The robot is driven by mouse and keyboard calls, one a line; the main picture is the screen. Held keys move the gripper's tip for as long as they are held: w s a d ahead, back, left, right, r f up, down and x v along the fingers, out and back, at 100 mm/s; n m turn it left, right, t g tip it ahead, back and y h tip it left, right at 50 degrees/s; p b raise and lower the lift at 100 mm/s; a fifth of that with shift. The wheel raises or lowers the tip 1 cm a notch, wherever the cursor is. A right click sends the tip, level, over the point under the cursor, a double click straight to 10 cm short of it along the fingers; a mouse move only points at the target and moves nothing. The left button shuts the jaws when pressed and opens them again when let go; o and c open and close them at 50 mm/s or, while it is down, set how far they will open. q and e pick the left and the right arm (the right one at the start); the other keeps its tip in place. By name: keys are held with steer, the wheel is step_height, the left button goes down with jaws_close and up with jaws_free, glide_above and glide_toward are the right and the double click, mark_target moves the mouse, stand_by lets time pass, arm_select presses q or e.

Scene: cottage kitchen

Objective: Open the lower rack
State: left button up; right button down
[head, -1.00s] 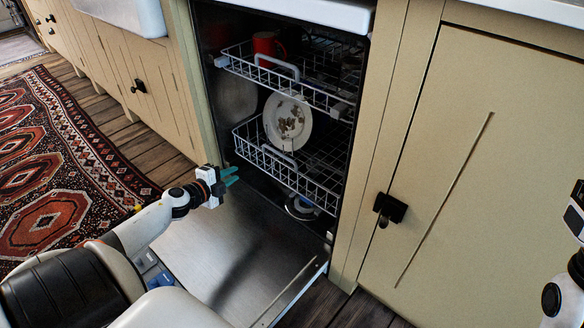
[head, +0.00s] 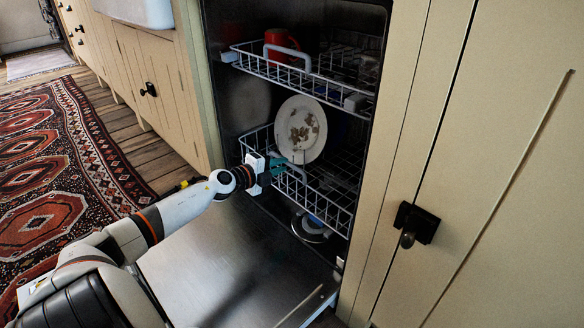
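The dishwasher's lower rack (head: 338,222) is a white wire basket inside the dishwasher, with its handle (head: 292,172) at the front. A soiled white plate (head: 301,130) stands upright in it. My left gripper (head: 282,167) has teal fingers and is at the front of the lower rack, by the handle. The fingers overlap the handle in the picture; I cannot tell whether they grip it. My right gripper is not in view.
The dishwasher door (head: 225,262) lies open and low in front of the racks. The upper rack (head: 300,78) holds a red cup (head: 281,43). A cabinet with a dark latch (head: 416,225) is at the right. A patterned rug (head: 50,185) lies at the left.

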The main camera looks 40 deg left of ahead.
arm_select(q)
steer(key=shift+b+x, duration=0.9)
steer(key=shift+x, duration=1.75)
jaws_close()
